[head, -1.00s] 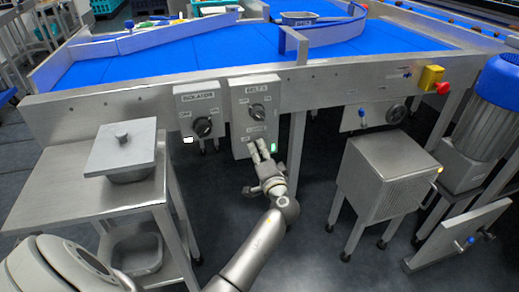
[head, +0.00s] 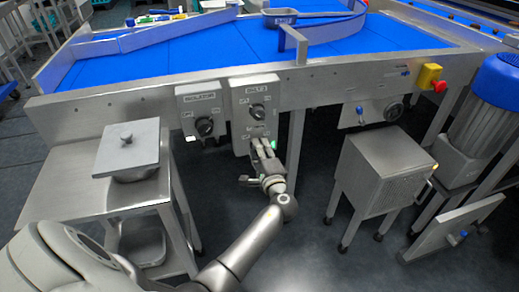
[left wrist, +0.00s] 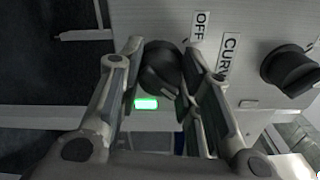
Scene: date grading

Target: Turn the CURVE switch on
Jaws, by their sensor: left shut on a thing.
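The CURVE switch is a dark rotary knob (left wrist: 160,70) on the lower part of a grey control box (head: 241,118). In the left wrist view its OFF and CURVE labels lie right of it, and a lit green lamp (left wrist: 146,103) shows below it. My left gripper (head: 263,146) is at the lower end of the box and hides the knob in the head view. In the left wrist view the fingers (left wrist: 162,62) stand on both sides of the knob, shut on it. The knob's exact pointing is partly hidden. My right gripper is not in view.
The upper BELTS knob (head: 257,111) sits above on the same box; the ISOLATOR knob (head: 204,126) is on the box to the left. A steel side table (head: 70,192) stands left, a steel cabinet (head: 378,175) right. Blue belts (head: 200,55) run behind.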

